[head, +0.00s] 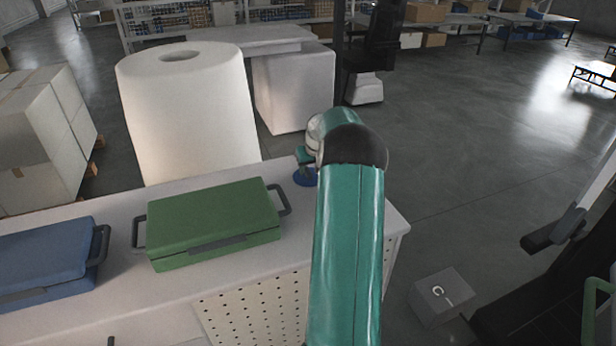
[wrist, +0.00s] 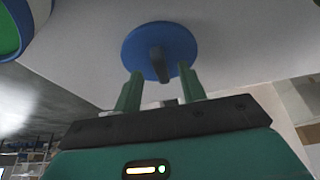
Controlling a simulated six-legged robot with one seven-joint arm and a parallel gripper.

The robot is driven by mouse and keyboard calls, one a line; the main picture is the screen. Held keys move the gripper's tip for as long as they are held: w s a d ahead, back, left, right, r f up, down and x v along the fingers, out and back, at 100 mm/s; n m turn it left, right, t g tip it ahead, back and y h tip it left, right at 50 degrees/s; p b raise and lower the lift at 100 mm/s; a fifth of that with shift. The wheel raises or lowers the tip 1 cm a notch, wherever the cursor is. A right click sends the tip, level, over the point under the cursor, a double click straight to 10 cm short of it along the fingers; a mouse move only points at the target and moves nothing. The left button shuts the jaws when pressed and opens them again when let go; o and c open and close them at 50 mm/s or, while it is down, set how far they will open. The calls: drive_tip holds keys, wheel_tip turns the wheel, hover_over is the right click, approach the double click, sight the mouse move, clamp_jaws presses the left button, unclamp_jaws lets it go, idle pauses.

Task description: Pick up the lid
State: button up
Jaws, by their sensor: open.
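The lid is a round blue disc with a dark upright handle, seen in the wrist view (wrist: 182,45). It lies on the pale tabletop. In the head view only part of the lid (head: 305,178) shows, beside my teal arm near the table's right end. My gripper (wrist: 160,74) is open, its two green fingers on either side of the line of the handle. I cannot tell whether the handle is fully between the fingertips. No contact with the lid is visible. In the head view my arm hides most of the gripper.
A green case (head: 212,215) and a blue case (head: 45,255) lie on the table (head: 130,310) to the left. A large white roll (head: 190,115) stands behind. A rounded thing with a green face and blue rim (wrist: 12,30) is at the wrist view's upper left.

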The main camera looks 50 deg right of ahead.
drive_tip(key=shift+x, duration=1)
drive_tip(key=shift+r, duration=0.1)
drive_tip(key=shift+c, duration=0.4)
clamp_jaws()
